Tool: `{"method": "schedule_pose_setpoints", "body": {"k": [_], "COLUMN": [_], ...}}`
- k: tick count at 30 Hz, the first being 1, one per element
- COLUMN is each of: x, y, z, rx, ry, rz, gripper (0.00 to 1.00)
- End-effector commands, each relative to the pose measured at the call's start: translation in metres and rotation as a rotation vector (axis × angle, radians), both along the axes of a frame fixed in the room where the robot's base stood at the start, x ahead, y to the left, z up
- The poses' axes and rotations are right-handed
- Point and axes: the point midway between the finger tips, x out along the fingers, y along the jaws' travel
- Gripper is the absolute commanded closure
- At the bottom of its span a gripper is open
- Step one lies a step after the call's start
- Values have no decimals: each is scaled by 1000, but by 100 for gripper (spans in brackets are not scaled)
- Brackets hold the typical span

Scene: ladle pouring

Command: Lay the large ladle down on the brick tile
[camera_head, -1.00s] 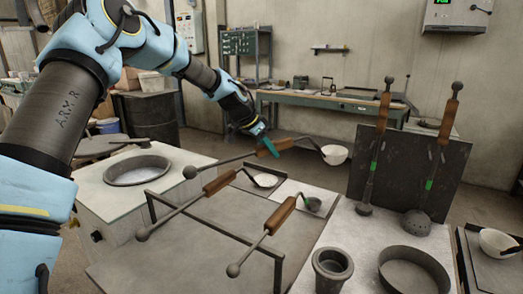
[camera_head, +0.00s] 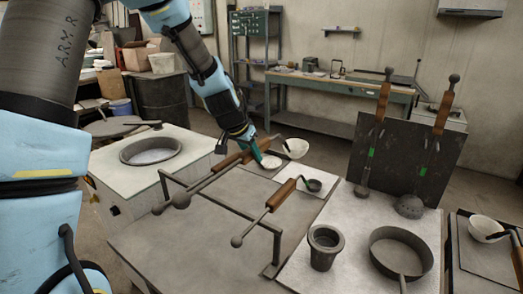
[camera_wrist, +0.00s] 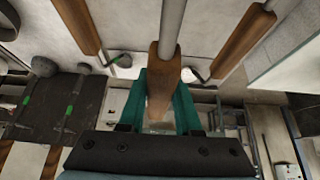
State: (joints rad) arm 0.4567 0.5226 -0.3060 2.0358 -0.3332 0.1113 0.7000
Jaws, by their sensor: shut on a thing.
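My gripper (camera_head: 262,156) is shut on the wooden handle of the large ladle (camera_head: 294,148). In the head view its pale bowl is just right of my fingers, and its rod runs down-left to a ball end. In the wrist view its handle (camera_wrist: 161,85) stands between my teal fingers (camera_wrist: 160,108), and the bowl is hidden. The ladle is over the dark rack table, between two resting ladles. I cannot tell whether it touches anything. I cannot clearly make out the brick tile.
A wooden-handled ladle (camera_head: 220,165) and a smaller ladle (camera_head: 281,194) rest on the rack. A cup (camera_head: 325,247) and a pan (camera_head: 402,250) stand to the right. Two tools (camera_head: 440,125) lean on a dark panel (camera_head: 405,160). A pale bowl (camera_head: 485,228) sits far right.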

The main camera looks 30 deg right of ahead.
Motion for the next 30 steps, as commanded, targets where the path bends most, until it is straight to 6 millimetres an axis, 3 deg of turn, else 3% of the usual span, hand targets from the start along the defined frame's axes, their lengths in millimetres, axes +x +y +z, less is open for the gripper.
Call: {"method": "schedule_pose_setpoints", "body": {"k": [8,30], "x": [1,1], "y": [-1,-1], "z": [-11,-64], "rx": [-3,-3], "ry": [-3,-3], "rz": [1,0], "gripper": [100,100]}}
